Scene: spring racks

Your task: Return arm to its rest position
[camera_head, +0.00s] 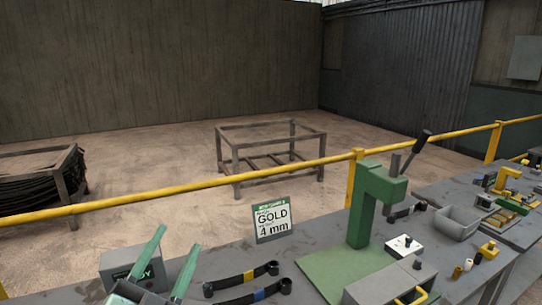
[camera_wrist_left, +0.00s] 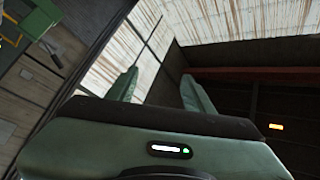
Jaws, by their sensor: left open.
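My left gripper (camera_head: 177,240) is at the lower left of the head view. Its two green fingers stand apart with nothing between them. The fingers also show in the left wrist view (camera_wrist_left: 160,82), spread and empty, against a wall and bright roof panels. One strip (camera_head: 228,282) has a yellow band, the other (camera_head: 240,299) a blue band. My right gripper is not in view.
A green press (camera_head: 366,205) with a black-handled lever stands on the bench. A yellow rail (camera_head: 225,181) runs behind the bench. Beyond it are an empty metal rack (camera_head: 236,160) and a rack of dark strips (camera_head: 62,170), with open floor around.

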